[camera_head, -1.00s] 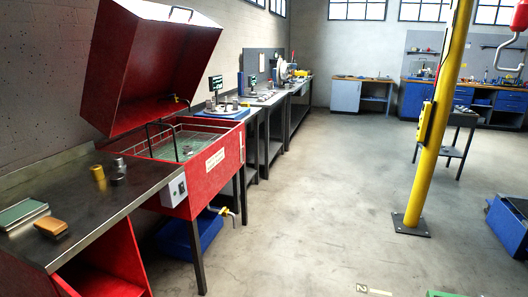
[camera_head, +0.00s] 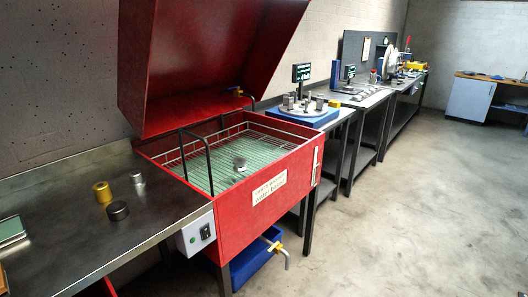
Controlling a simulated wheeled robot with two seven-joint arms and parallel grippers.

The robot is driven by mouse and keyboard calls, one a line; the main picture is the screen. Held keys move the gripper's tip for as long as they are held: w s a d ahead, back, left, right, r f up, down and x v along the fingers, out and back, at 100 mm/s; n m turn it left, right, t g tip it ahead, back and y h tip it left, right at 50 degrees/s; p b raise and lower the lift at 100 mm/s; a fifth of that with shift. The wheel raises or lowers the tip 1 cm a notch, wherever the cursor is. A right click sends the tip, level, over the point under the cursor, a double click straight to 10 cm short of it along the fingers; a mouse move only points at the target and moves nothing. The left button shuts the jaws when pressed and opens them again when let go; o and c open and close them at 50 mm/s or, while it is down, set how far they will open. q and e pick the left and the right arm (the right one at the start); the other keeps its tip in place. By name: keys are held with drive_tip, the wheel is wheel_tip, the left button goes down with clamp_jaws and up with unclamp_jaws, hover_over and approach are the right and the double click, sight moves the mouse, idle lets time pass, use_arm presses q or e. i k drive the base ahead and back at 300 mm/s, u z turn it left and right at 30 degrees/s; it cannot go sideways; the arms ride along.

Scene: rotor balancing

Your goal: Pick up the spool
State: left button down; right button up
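A small metallic piece (camera_head: 240,163), perhaps the spool, lies on the green-tinted mesh floor inside the red parts washer (camera_head: 270,205). The washer's lid (camera_head: 205,60) stands open. On the steel bench to the left are a brass cylinder (camera_head: 102,192), a small silver piece (camera_head: 137,180) and a dark round piece (camera_head: 118,210). I cannot tell for sure which of these is the spool. Neither of my grippers is in view.
A blue turntable station (camera_head: 302,116) with several metal parts stands beyond the washer, followed by more benches. A blue bin (camera_head: 255,262) is under the washer, below a drain tap (camera_head: 277,246). The concrete floor (camera_head: 400,220) on the right is clear.

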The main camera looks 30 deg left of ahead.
sight(239, 163)
drive_tip(key=i, duration=2.8)
drive_tip(key=u, duration=2.65)
